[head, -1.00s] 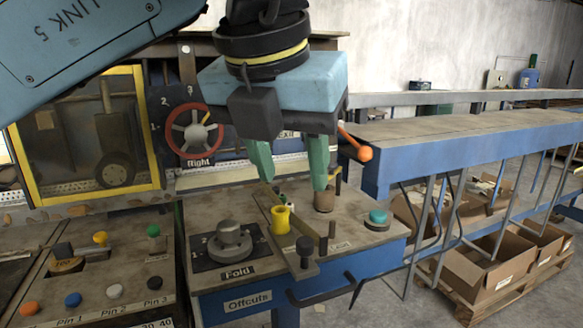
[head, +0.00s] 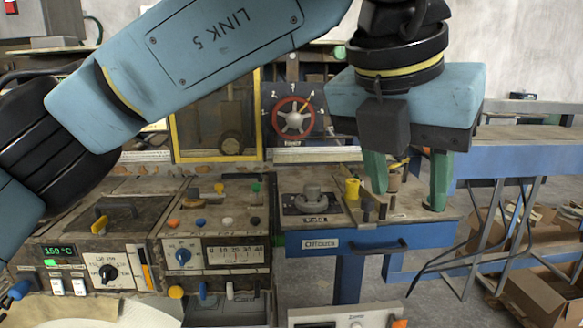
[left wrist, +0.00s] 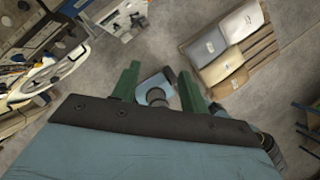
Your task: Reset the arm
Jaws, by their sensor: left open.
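My left arm comes in from the left across the top of the head view. My left gripper (head: 408,192) has two green fingers pointing down, spread wide apart with nothing between them. In the head view it hangs in front of the right end of the workbench with the Fold knob (head: 312,197). In the left wrist view the gripper's green fingers (left wrist: 155,88) also stand apart, with grey floor beyond them. My right gripper is not in view.
A yellow cylinder (head: 352,188) and a dark-knobbed lever stand by the fingers. A red dial wheel (head: 294,118) is behind. A control panel with a green display (head: 60,251) is at left. A blue-sided conveyor (head: 530,158) and cardboard boxes (head: 540,298) are at right.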

